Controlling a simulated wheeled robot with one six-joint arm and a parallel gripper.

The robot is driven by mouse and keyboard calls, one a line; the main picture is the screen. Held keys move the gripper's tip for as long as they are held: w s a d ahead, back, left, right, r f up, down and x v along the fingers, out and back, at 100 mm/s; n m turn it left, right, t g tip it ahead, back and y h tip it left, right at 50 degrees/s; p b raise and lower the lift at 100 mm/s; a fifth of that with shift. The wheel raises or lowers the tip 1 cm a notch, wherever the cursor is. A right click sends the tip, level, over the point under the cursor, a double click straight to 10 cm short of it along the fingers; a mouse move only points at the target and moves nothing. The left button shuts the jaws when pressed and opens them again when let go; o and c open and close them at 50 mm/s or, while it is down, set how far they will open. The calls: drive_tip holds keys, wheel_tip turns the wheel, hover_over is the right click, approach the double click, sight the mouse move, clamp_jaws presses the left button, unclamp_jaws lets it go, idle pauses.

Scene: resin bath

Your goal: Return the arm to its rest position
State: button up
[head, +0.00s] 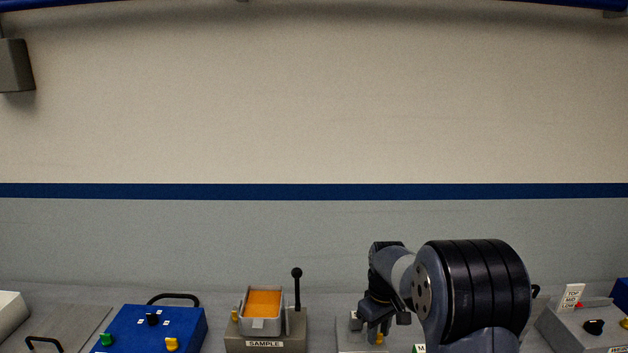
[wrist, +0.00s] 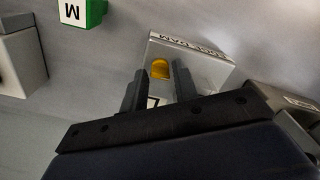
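My gripper (wrist: 157,88) shows in the wrist view with its two dark fingers apart and nothing between them. In the head view my arm reaches over the bench at the right of centre, and my gripper (head: 374,338) points down there. The fingertips look close to the box, but I cannot tell whether they touch it.
A SAMPLE stand (head: 262,345) with an orange-filled tray and a black lever stands left of my arm. Further left is a blue box (head: 150,330) with knobs. A grey control box (head: 585,330) is at the far right. A green block marked M (wrist: 82,12) lies near the gripper.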

drive_tip(key=m, duration=0.6)
drive_tip(key=shift+m+b, duration=0.3)
drive_tip(key=shift+r, duration=0.85)
